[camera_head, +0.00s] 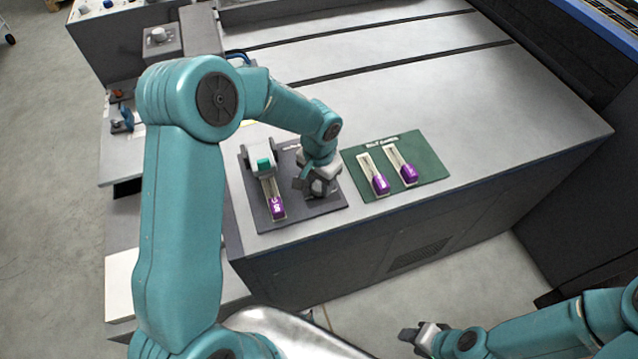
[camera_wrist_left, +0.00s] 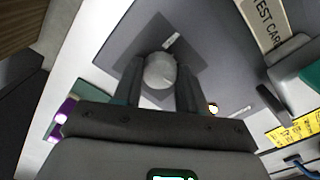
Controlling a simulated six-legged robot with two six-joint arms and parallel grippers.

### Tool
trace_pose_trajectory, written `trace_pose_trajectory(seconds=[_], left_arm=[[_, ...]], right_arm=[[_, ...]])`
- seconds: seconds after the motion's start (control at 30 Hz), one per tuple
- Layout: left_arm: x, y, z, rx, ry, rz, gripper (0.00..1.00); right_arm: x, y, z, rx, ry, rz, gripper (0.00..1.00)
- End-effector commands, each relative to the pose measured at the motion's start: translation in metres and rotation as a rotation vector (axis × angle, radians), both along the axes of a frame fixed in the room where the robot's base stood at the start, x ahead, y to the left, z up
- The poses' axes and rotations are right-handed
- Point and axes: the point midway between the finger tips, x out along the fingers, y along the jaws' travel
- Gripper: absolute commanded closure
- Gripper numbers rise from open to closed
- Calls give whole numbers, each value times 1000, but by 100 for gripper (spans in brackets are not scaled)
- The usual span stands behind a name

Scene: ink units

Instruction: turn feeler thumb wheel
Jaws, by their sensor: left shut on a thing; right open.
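The feeler thumb wheel is a round grey knob (camera_wrist_left: 160,71) on a dark grey plate, seen in the left wrist view. My left gripper (camera_wrist_left: 158,85) is shut on it, with one finger on each side. In the head view my left gripper (camera_head: 310,188) is over the right part of the dark grey panel (camera_head: 318,208) and hides the wheel. My right gripper (camera_head: 420,333) is open and empty at the bottom right, away from the machine top.
A purple-ended slider (camera_head: 277,207) and a grey piece with a green block (camera_head: 264,164) are left of my left gripper. A green panel (camera_head: 432,167) with two purple-ended sliders lies to the right. The machine top (camera_head: 520,120) beyond is clear.

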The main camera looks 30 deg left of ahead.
Motion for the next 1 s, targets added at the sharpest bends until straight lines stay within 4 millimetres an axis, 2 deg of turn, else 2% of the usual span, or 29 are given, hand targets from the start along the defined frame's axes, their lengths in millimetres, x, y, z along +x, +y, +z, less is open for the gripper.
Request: trace_pose_trajectory(seconds=[0.13,0.4,0.43,0.5,0.83,1.0], left_arm=[[2,-1,0,-1,-6,-76,89],[2,-1,0,-1,-7,-79,89],[2,-1,0,-1,-7,-79,49],[2,-1,0,-1,-6,-79,33],[1,0,4,0,-4,-78,33],[2,-1,31,0,-9,-78,33]], right_arm=[[0,0,-3,0,0,0,57],[0,0,-3,0,0,0,57],[0,0,-3,0,0,0,57],[0,0,-3,0,0,0,57],[0,0,-3,0,0,0,57],[0,0,-5,0,0,0,57]])
